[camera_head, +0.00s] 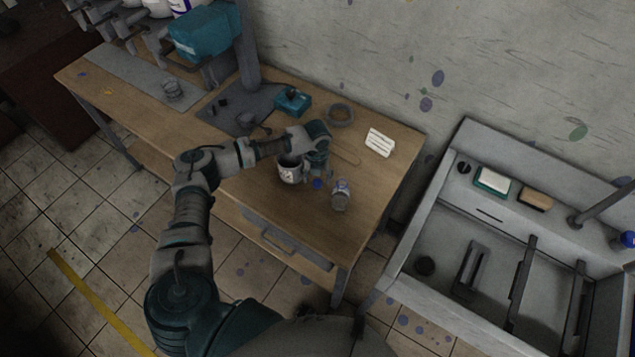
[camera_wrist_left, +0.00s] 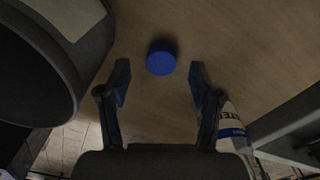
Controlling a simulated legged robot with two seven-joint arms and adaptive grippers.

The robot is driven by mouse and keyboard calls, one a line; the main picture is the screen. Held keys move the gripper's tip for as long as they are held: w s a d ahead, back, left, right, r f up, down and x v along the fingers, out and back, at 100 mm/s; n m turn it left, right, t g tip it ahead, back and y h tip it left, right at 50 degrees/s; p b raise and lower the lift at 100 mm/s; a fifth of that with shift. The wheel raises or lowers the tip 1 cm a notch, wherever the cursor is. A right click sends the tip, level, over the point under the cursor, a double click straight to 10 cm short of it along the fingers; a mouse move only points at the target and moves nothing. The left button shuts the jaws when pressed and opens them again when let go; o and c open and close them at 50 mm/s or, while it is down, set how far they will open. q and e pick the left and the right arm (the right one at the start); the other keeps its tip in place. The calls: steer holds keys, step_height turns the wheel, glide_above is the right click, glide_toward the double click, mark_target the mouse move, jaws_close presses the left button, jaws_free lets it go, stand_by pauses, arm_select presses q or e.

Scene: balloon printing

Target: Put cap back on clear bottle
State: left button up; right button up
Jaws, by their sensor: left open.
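In the left wrist view the cap (camera_wrist_left: 161,59) lies just past and between the two open fingertips. A clear bottle (camera_head: 341,195) with a printed label stands to the right of the cap. Part of the bottle, with its label (camera_wrist_left: 232,131), shows behind the right finger in the left wrist view. My left gripper (camera_wrist_left: 158,80) is open and empty above the table, between mug and bottle. In the head view its fingers are largely hidden. My right gripper is not in view.
The mug (camera_wrist_left: 40,50) stands close at the left of the gripper in the wrist view. A roll of tape (camera_head: 340,115), a white block (camera_head: 380,142) and a teal box (camera_head: 293,102) lie further back. A sink (camera_head: 450,240) stands right of the table (camera_head: 250,190).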

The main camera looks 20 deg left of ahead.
arm_select(q)
steer(key=shift+a+f, duration=0.25)
steer(key=shift+f, duration=0.85)
steer(key=shift+d, duration=0.4)
steer(key=c, duration=0.5)
steer(key=shift+c, duration=1.3)
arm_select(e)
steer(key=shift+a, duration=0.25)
arm_select(q)
steer(key=shift+a, duration=0.2)
